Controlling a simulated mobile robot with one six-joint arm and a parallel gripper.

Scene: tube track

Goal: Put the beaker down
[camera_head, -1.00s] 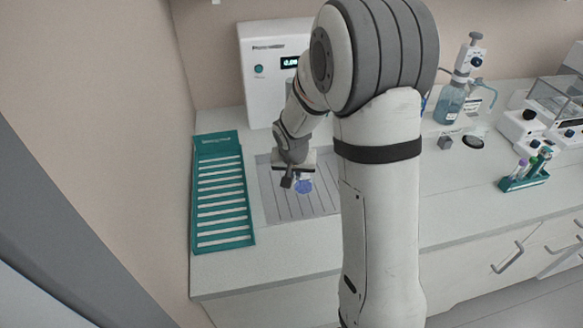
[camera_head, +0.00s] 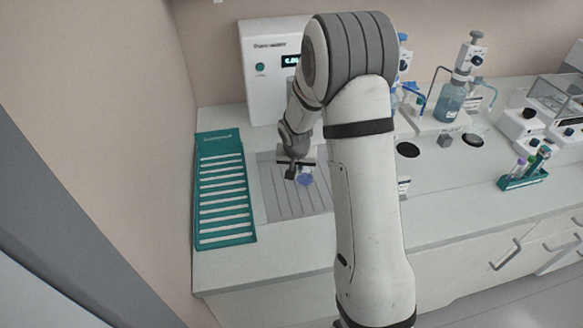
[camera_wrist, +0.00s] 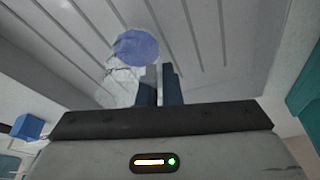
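The beaker is clear glass with blue liquid. In the wrist view, the beaker (camera_wrist: 137,47) lies just beyond and left of my fingertips. In the head view it shows as a small blue patch (camera_head: 305,180) beside my gripper (camera_head: 291,173), over the grooved grey mat (camera_head: 284,204). In the wrist view the two fingers of my gripper (camera_wrist: 160,72) are close together with a thin gap, and seem shut on the beaker's wall. The clear glass makes its outline faint. I cannot tell whether its base touches the mat.
A teal slotted rack (camera_head: 225,190) lies left of the mat. A white instrument with a display (camera_head: 268,75) stands behind it. To the right are a bottle with a dispenser (camera_head: 451,100), a teal tube rack (camera_head: 524,177) and a balance (camera_head: 556,108). The counter's front strip is clear.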

